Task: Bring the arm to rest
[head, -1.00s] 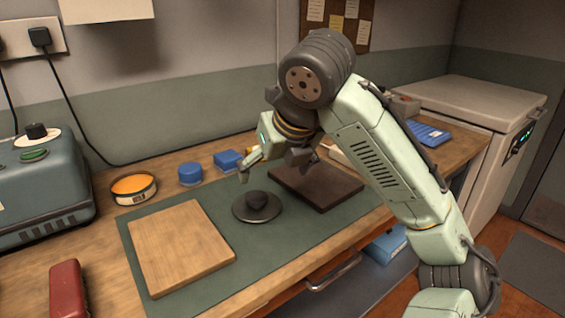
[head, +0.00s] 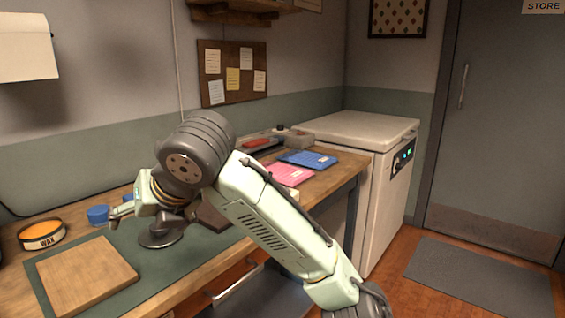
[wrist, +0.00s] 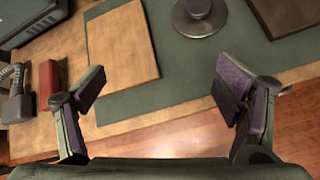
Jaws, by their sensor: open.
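My gripper (wrist: 160,98) is open and empty in the wrist view, its two fingers spread wide over the front edge of the workbench. In the head view my arm reaches up over the bench, and its elbow and links hide much of the gripper. Below the gripper in the wrist view lie a light wooden board (wrist: 122,45) and a dark round lidded piece with a knob (wrist: 199,17), both on a green mat (wrist: 200,60). Neither finger appears to touch anything.
A wax tin (head: 42,236) and a blue tub (head: 98,215) stand behind the mat. A red object (wrist: 48,78) lies at left. Floor before the door (head: 490,130) is open.

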